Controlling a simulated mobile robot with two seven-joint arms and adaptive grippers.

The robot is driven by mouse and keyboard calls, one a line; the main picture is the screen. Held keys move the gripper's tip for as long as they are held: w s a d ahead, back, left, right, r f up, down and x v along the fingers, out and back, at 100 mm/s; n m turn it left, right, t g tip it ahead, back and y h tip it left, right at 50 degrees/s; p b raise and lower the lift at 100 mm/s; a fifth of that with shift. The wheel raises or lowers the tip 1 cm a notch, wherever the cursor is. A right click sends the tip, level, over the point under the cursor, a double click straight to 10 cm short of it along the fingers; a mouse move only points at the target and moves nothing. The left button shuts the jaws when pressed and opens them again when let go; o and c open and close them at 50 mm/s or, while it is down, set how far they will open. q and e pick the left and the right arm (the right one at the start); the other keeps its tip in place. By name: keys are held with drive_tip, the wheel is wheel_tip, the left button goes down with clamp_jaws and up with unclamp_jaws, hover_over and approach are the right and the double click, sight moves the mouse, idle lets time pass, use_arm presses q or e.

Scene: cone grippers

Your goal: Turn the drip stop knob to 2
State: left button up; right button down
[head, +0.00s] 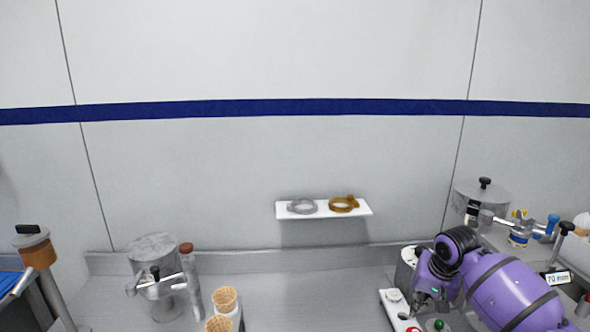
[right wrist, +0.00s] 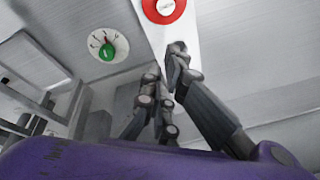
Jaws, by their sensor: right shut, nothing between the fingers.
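My right gripper (head: 424,301) is shut and empty, low at the right of the head view, above a white panel (head: 388,305). Its dark fingers also show in the right wrist view (right wrist: 165,66). In that view a white round dial (right wrist: 121,45) with a green centre (right wrist: 106,52) and small marks around it lies left of and apart from the fingers. The marks are too small to read, and I cannot tell whether this is the drip stop knob. A green round part (head: 439,325) shows beside my gripper in the head view. My left gripper is not in view.
A red ring with a white centre (right wrist: 165,8) is on the white strip beyond the fingers. Wafer cones (head: 224,300) stand on the counter (head: 300,290). Metal machines stand at left (head: 155,265) and right (head: 482,195).

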drive_tip(key=shift+w+a+r, duration=0.1)
drive_tip(key=shift+w, duration=0.05)
drive_tip(key=h, duration=0.2)
approach(441, 324)
drive_tip(key=w, duration=0.2)
drive_tip(key=g, duration=0.1)
drive_tip(key=shift+s+a+f, duration=0.1)
drive_tip(key=shift+a+f, duration=0.05)
drive_tip(key=shift+f, duration=1.1)
drive_tip(key=shift+s+a+f, duration=0.15)
drive_tip(key=shift+f, duration=1.05)
drive_tip(key=shift+s+a+f, duration=0.1)
drive_tip(key=shift+f, duration=1.15)
drive_tip(key=shift+w+d, duration=0.15)
drive_tip(key=shift+d, duration=0.15)
drive_tip(key=shift+d, duration=0.15)
drive_tip(key=shift+s+d, duration=0.3)
drive_tip(key=shift+d, duration=0.3)
drive_tip(key=shift+s+a+f, duration=0.1)
drive_tip(key=shift+s+f, duration=0.05)
drive_tip(key=shift+s, duration=0.1)
